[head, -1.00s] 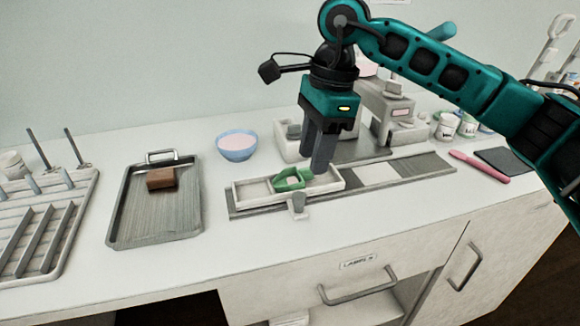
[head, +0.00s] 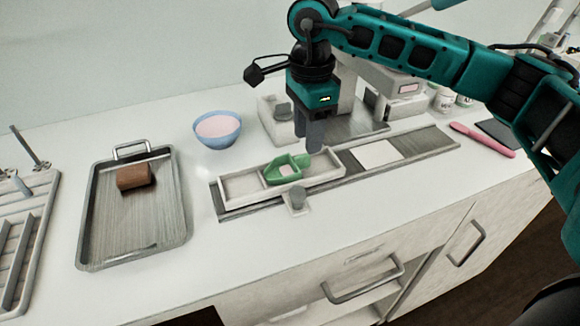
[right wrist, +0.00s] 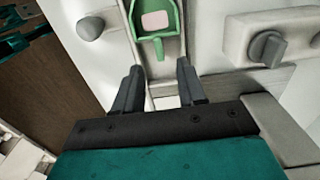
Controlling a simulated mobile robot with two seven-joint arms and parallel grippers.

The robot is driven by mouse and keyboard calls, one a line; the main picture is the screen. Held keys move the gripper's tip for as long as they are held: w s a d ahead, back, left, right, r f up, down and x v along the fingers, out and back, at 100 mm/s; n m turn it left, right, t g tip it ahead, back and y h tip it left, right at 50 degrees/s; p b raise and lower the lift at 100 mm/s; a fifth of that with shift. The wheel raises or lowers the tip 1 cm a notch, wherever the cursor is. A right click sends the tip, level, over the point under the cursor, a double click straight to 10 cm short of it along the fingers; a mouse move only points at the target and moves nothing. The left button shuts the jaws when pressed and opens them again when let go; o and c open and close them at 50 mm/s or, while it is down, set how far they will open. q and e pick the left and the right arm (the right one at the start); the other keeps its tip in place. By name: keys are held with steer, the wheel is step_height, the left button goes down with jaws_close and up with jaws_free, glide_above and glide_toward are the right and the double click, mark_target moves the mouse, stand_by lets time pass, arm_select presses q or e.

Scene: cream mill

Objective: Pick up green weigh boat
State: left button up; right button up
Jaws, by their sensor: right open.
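The green weigh boat (head: 276,174) holds a small pale pink square and lies in a white tray (head: 235,190) on the grey strip. It also shows at the top of the right wrist view (right wrist: 171,40). My right gripper (head: 308,146) is open and empty, above the right part of the tray, just behind and right of the boat. In the right wrist view its two fingers (right wrist: 155,78) are spread apart, with the boat ahead of them and not between them. My left gripper is not in view.
A blue bowl with pink contents (head: 218,142) stands behind the tray. A metal tray (head: 160,232) with a brown block (head: 134,177) is to the left. A scale-like machine (head: 362,105) stands close behind my right gripper.

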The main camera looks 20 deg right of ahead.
mark_target(305, 155)
steer(key=f, duration=0.5)
steer(key=shift+a, duration=0.25)
jaws_close()
